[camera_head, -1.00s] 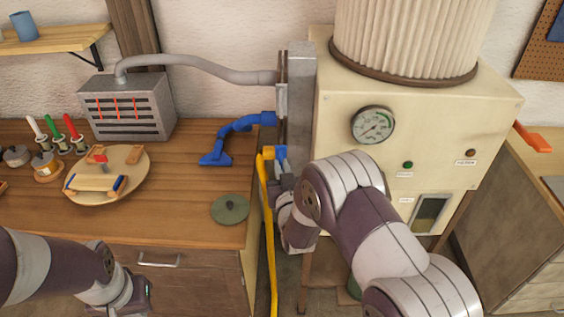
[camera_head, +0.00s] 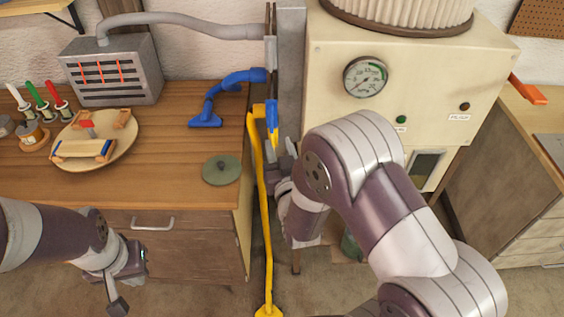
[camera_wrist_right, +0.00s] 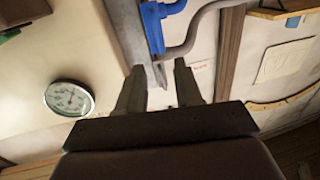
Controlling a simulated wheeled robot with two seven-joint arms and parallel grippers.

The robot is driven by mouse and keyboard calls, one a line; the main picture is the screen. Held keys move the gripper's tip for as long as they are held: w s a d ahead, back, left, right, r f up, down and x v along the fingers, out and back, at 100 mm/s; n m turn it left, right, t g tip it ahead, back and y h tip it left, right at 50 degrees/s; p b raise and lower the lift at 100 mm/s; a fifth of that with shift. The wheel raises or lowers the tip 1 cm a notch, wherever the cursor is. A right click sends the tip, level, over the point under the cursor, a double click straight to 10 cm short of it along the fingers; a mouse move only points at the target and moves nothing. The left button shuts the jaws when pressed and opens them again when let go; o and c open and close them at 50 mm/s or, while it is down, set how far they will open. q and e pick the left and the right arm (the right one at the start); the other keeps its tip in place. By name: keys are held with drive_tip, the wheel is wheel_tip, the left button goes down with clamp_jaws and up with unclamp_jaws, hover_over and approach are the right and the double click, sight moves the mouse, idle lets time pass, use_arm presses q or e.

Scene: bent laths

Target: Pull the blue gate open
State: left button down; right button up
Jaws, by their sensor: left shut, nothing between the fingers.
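A blue piece (camera_head: 272,115), which looks like the gate, stands upright beside the grey duct, next to the yellow tube's top. Its lower end is partly hidden near my right gripper. In the right wrist view a blue part (camera_wrist_right: 153,28) shows on the duct, beyond the fingertips; I cannot tell if it is the same piece. My right gripper (camera_head: 278,150) is just below the blue piece in the head view. Its fingers (camera_wrist_right: 158,66) are apart, with no clear grip on anything. My left gripper (camera_head: 118,306) is shut and empty, low in front of the cabinet.
A yellow tube (camera_head: 262,190) runs down to the floor beside my right gripper. A blue hose (camera_head: 208,108) lies over the wooden counter (camera_head: 190,150). The cream machine (camera_head: 325,90) with a gauge (camera_head: 366,77) stands on the right.

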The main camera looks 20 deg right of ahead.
drive_tip(key=shift+s+a, duration=0.15)
drive_tip(key=shift+s, duration=1.7)
